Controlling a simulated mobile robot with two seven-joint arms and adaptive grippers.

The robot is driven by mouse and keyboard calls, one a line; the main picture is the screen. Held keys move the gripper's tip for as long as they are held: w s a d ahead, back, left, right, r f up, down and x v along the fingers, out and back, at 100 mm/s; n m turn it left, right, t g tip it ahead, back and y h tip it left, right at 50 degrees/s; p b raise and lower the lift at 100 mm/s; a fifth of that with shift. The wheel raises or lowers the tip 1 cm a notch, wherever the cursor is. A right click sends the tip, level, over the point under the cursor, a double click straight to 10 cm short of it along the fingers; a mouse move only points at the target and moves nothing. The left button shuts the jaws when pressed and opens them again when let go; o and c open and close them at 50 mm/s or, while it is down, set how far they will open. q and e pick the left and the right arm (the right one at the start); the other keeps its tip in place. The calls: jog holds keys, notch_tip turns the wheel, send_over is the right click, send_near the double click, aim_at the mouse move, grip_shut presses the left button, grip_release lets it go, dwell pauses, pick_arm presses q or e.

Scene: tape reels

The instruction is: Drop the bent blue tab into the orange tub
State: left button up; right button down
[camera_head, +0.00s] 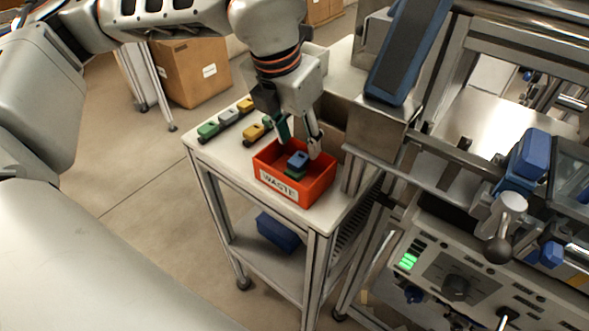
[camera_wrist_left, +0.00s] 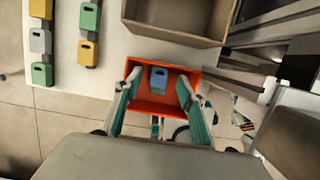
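The orange tub (camera_head: 319,188) with a "WASTE" label stands on the white cart top, and it also shows in the wrist view (camera_wrist_left: 150,107). A blue tab (camera_head: 298,159) lies inside it, over something dark green; the wrist view shows the tab too (camera_wrist_left: 158,78), with a dark slot. I cannot make out its bend. My left gripper (camera_head: 299,141) points down over the tub, its fingers spread apart with nothing between the tips. In the wrist view, its fingers (camera_wrist_left: 157,92) frame the tub, the tab lying beyond them. My right gripper is not in view.
Green (camera_wrist_left: 42,75), grey (camera_wrist_left: 40,41) and yellow (camera_wrist_left: 88,53) tabs stand in rows on the cart, left of the tub. An open brown box (camera_wrist_left: 177,30) sits behind it. A machine (camera_head: 450,270) stands close on the right. A blue bin (camera_head: 278,232) is on the lower shelf.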

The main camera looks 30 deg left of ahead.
pick_arm(q)
jog(key=shift+r, duration=0.1)
jog(key=v, duration=1.1)
jog(key=shift+s+r, duration=0.2)
jog(key=shift+r, duration=0.2)
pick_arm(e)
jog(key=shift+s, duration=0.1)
